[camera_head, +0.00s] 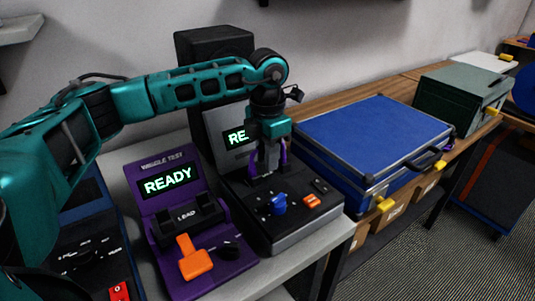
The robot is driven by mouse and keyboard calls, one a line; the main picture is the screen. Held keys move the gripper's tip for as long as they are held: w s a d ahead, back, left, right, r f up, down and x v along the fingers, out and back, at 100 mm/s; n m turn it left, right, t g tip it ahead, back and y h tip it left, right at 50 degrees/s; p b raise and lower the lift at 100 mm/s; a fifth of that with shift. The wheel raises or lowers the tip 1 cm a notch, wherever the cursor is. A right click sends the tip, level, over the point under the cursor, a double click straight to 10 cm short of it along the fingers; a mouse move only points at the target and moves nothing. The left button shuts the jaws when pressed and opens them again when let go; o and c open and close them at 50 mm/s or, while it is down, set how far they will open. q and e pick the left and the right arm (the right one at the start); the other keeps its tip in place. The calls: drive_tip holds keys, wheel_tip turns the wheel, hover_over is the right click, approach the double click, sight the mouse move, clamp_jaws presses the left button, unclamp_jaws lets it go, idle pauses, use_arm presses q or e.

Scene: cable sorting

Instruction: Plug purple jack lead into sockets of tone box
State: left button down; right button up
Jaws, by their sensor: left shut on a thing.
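The tone box (306,221) is a dark grey unit with a blue knob, an orange button and an upright panel whose lit screen is partly covered, showing "RE". My left gripper (268,158) points down over the rear part of this box, shut on the purple jack lead (283,152). Purple parts of the lead show on both sides of the gripper. The lead's plug tips and the sockets are hidden or too small to make out, so I cannot tell whether a plug is in a socket. My right gripper is not in view.
A purple "WIGGLE TEST" unit (149,203) with a "READY" screen and orange lever (193,258) stands left of the tone box. A blue case (375,135) lies close on the right, with a green box (460,98) beyond. A black speaker (205,45) stands behind.

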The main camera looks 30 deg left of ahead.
use_arm(q)
drive_tip(key=shift+f, duration=0.1)
drive_tip(key=shift+c, duration=1.6)
unclamp_jaws()
drive_tip(key=shift+r+p, duration=2.1)
drive_tip(key=shift+r, duration=0.7)
drive_tip(key=shift+r+p, duration=0.55)
drive_tip(key=shift+r, duration=0.7)
